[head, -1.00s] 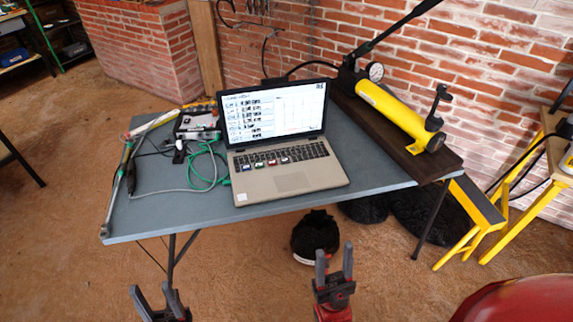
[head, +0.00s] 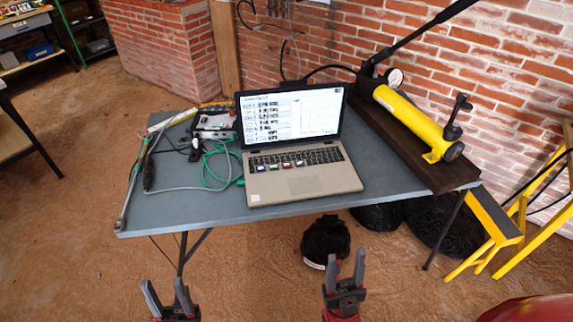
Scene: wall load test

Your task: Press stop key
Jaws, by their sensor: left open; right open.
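An open laptop (head: 305,182) stands on the grey table, its screen (head: 290,114) lit with rows of text and a chart. Several coloured key caps or labels (head: 286,164) sit on its keyboard: white, green, blue and red ones show. Which one is the stop key is too small to read; a red one (head: 299,163) is at the right end of the row. My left gripper (head: 166,297) is open and empty, low in front of the table. My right gripper (head: 344,274) is open and empty, below and in front of the laptop, apart from it.
The grey table (head: 190,209) has a clear front strip. A yellow hand pump (head: 415,120) lies on a dark board (head: 455,172) at the right. A small device (head: 214,128) with green cable and a long metal tool (head: 134,185) lie left. A black round object (head: 325,238) is under the table.

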